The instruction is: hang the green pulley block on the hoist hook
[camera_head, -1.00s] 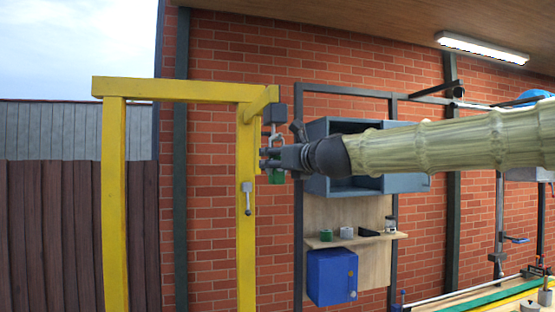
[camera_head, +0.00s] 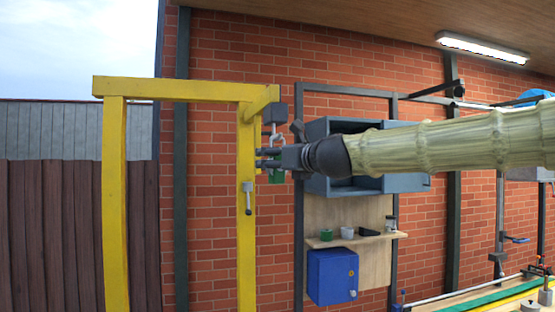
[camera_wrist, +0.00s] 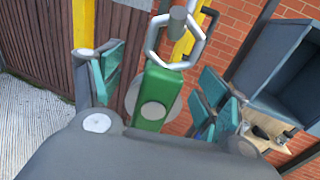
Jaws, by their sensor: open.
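The green pulley block (camera_wrist: 154,98) hangs upright between my gripper's fingers, with a light grey ring at its top. The ring surrounds the lower part of the grey hoist hook (camera_wrist: 177,20) in the wrist view; I cannot tell whether it bears on the hook. My gripper (camera_wrist: 158,86) is open, its teal pads apart on both sides of the block, with gaps visible. In the head view, my gripper (camera_head: 262,158) is just below the hoist hook (camera_head: 275,131), and the green block (camera_head: 276,177) is partly hidden behind it.
A yellow gantry frame (camera_head: 114,190) carries the dark hoist body (camera_head: 277,113). A grey pendant (camera_head: 248,197) hangs by its post. A grey open cabinet (camera_head: 318,130), a wooden shelf (camera_head: 325,242) with small items and a blue box (camera_head: 332,276) are to the right.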

